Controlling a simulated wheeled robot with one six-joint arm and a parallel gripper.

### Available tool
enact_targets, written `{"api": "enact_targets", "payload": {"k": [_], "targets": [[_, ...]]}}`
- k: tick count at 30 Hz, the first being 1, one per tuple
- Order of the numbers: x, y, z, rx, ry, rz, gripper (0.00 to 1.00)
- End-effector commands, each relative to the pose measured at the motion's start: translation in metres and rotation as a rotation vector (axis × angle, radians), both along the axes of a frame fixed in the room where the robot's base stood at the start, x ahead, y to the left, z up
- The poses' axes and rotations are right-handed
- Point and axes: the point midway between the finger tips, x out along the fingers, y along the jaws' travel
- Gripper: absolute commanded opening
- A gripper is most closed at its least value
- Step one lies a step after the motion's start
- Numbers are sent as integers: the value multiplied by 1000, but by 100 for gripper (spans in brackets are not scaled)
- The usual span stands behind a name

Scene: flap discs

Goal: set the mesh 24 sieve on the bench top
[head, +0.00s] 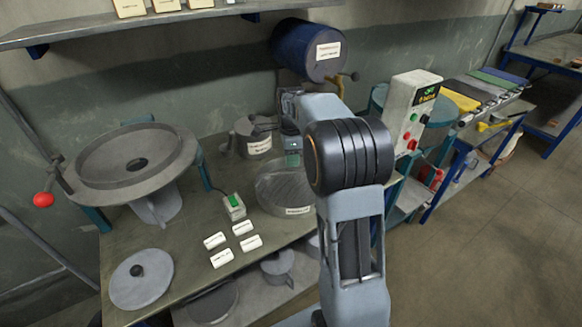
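A round, shallow grey sieve (272,196) with a pale label on its front rim is at the middle of the bench top (165,240). The label is too small to read, so I cannot tell its mesh number. My arm crosses in front of its right side. My gripper (291,152) appears at the sieve's far edge, partly hidden behind my arm. I cannot tell whether its fingers are apart or closed, or whether they touch the rim.
A large bowl-shaped machine (135,160) stands on the left. A grey lid (141,278) lies at front left. Several white tags (222,258) and a green-switched box (233,207) lie beside the sieve. A labelled pot (255,137) stands behind. A control box (408,115) stands right.

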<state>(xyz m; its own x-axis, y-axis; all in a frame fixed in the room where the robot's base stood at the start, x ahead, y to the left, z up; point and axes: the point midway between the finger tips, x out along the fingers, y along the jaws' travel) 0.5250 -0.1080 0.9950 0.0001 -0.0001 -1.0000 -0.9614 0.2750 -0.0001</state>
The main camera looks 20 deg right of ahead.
Motion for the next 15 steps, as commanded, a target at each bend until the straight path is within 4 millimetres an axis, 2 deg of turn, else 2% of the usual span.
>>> {"api": "enact_targets", "payload": {"k": [3, 11, 15], "targets": [[0, 0, 22, -1, -3, 0, 37], [-1, 1, 49, -1, -4, 15, 37], [-22, 19, 62, -10, -35, 199, 37]]}}
